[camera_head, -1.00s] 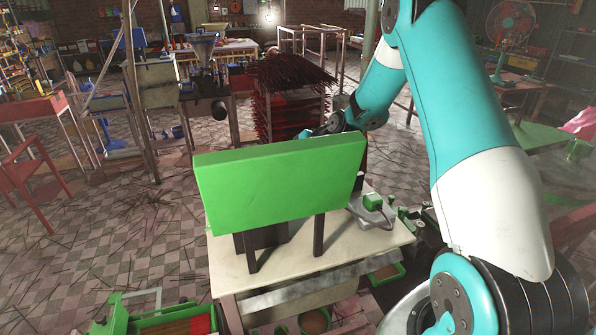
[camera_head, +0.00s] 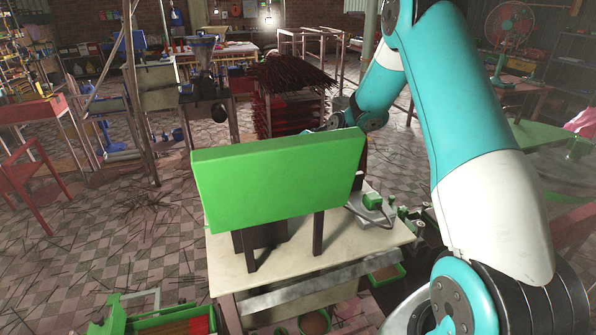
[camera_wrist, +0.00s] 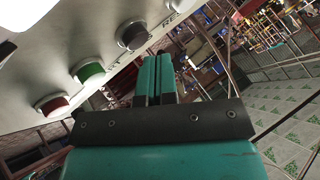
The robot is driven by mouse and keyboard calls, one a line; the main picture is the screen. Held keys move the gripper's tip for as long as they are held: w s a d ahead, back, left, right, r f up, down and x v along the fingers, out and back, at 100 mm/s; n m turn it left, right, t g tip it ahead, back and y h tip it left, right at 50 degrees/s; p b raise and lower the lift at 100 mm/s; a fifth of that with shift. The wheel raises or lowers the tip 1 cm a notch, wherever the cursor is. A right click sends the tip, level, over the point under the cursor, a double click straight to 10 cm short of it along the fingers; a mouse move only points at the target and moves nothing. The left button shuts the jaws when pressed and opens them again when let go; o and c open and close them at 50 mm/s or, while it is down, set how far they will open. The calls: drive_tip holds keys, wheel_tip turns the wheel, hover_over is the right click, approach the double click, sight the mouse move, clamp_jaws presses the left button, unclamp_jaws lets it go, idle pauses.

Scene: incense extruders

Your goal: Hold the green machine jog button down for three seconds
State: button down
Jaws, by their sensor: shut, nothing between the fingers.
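In the wrist view, a pale control panel (camera_wrist: 40,60) fills the upper left. It carries a green button (camera_wrist: 90,72), a red button (camera_wrist: 52,105) and a dark knob or button (camera_wrist: 132,36) in a slanting row. My gripper (camera_wrist: 159,58) is shut and empty, its teal fingers side by side. The fingertips show to the right of the green button and just below the dark one. They look apart from the green button, and I see no contact. In the head view, the back of a green box (camera_head: 280,180) on posts hides the buttons and my gripper.
A rack of dark red incense sticks (camera_head: 290,80) stands behind. Tiled floor (camera_head: 110,235) at the left is mostly open, with scattered sticks.

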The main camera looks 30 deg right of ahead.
drive_tip(key=shift+s+f+b, duration=0.25)
drive_tip(key=shift+f+b, duration=0.15)
drive_tip(key=shift+f, duration=0.3)
drive_tip(key=shift+s+f+b, duration=0.2)
drive_tip(key=shift+f+b, duration=0.2)
drive_tip(key=shift+f, duration=0.25)
idle(3.2)
drive_tip(key=shift+r, duration=0.1)
drive_tip(key=shift+w+r+p, duration=0.25)
drive_tip(key=shift+r+p, duration=0.6)
drive_tip(key=shift+r, duration=0.1)
drive_tip(key=shift+w+r+p, duration=0.1)
drive_tip(key=shift+r+p, duration=0.9)
drive_tip(key=shift+r, duration=0.7)
drive_tip(key=shift+r, duration=0.1)
